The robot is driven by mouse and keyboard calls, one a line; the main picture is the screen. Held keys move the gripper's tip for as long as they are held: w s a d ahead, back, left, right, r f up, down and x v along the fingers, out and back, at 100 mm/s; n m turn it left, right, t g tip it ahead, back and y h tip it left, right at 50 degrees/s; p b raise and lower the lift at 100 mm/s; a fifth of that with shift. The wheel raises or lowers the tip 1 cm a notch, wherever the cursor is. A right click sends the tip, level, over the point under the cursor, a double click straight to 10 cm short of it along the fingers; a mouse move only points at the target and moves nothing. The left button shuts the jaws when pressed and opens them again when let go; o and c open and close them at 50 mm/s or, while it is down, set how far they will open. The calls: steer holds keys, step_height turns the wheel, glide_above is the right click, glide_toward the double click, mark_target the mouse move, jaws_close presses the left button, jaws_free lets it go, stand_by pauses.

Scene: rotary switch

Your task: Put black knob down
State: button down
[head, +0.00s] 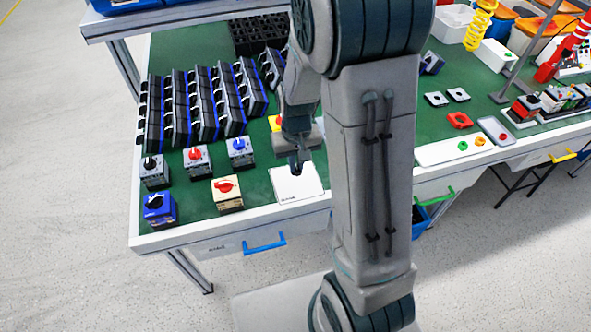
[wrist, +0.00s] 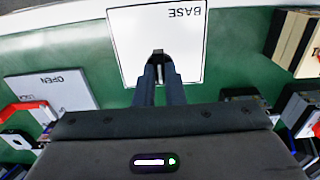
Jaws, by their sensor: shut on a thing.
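My gripper (head: 295,164) is over the white plate (head: 298,194) at the table's front edge, pointing down. In the wrist view my gripper (wrist: 160,72) is shut on the small black knob (wrist: 159,54). The knob is over the near part of the white plate (wrist: 130,35), which is marked BASE. My fingers hide part of the knob. I cannot tell whether the knob touches the plate.
Switch units with blue, red and black knobs stand left of the plate, the nearest being a beige one with a red knob (head: 226,188). Rows of black modules (head: 200,105) fill the back left. A plate marked OPEN (wrist: 55,88) lies nearby on the green table.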

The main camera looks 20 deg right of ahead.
mark_target(296, 181)
steer(key=shift+f, duration=2)
steer(key=shift+f, duration=0.1)
steer(key=shift+f, duration=0.15)
steer(key=c, duration=1.5)
jaws_free()
steer(key=shift+r, duration=0.2)
step_height(296, 181, up, 12)
steer(key=shift+r, duration=0.15)
steer(key=s+r+t, duration=0.1)
steer(key=s+r, duration=0.2)
steer(key=s, duration=0.1)
steer(key=s+r+t, duration=0.1)
steer(key=s+r, duration=0.2)
steer(key=s, duration=0.2)
steer(key=s+r+t, duration=0.1)
steer(key=s+r, duration=0.2)
steer(key=s, duration=0.2)
steer(key=shift+s+a+r, duration=0.1)
